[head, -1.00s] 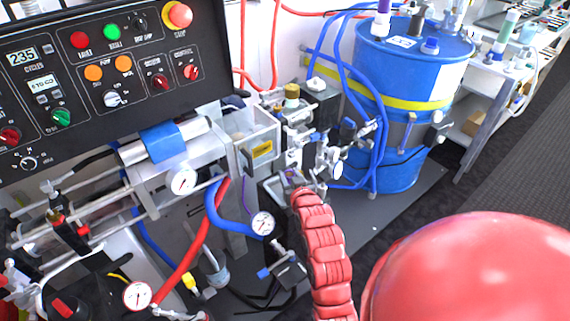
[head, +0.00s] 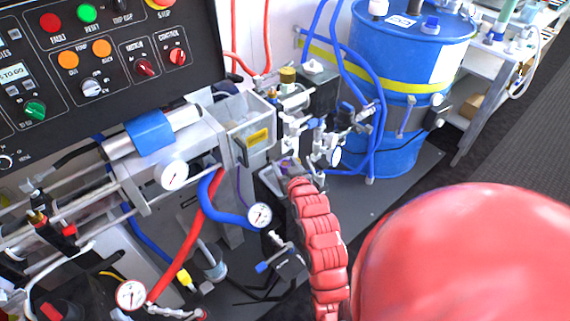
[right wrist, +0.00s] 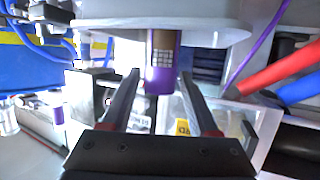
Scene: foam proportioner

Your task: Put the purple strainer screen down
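The purple strainer screen (right wrist: 160,68) shows in the right wrist view as a short cylinder with a mesh window and a purple end. Its other end meets a pale round plate (right wrist: 205,30); that view looks upside down, so it seems to stand on this plate. My right gripper (right wrist: 162,76) is open, one finger on each side of the purple end, with a narrow gap at each side. In the head view my right gripper (head: 277,178) is small beside the machine, and only a purple speck shows there. My left gripper is not in view.
A clear-walled box (head: 250,135) with a yellow label is close to the gripper. Valves and gauges (head: 325,145) crowd its right, with a blue drum (head: 405,60) behind. Red (head: 190,255) and blue hoses (head: 225,212) hang at the left.

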